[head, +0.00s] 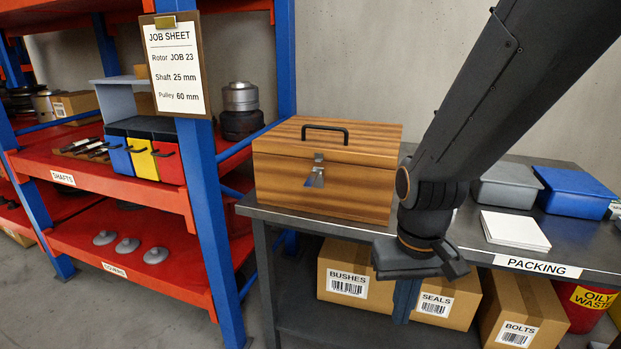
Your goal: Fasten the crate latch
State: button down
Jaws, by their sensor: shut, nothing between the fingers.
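The wooden crate (285,185) stands on the left end of the grey packing bench, with its lid down and a black handle (325,133) on top. A metal latch (315,177) is on its front face; its lower plate flares out below the small catch at the lid seam. I cannot tell from this view whether the latch is hooked. My gripper (430,262) is shut and empty, in front of the bench edge, to the right of and lower than the latch, apart from the crate. The gripper's fingertips are partly hidden by its own body.
On the packing bench (470,236), white sheets (514,230), a grey bin (507,186) and a blue bin (574,190) lie to the right. Cardboard boxes (348,276) sit below. A blue and red shelf rack (208,215) with a job sheet (176,66) stands left of the crate.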

aim_at(309, 182)
jog(key=k, duration=1.35)
jog(key=u, duration=0.7)
jog(key=i, duration=1.85)
jog(key=z, duration=0.85)
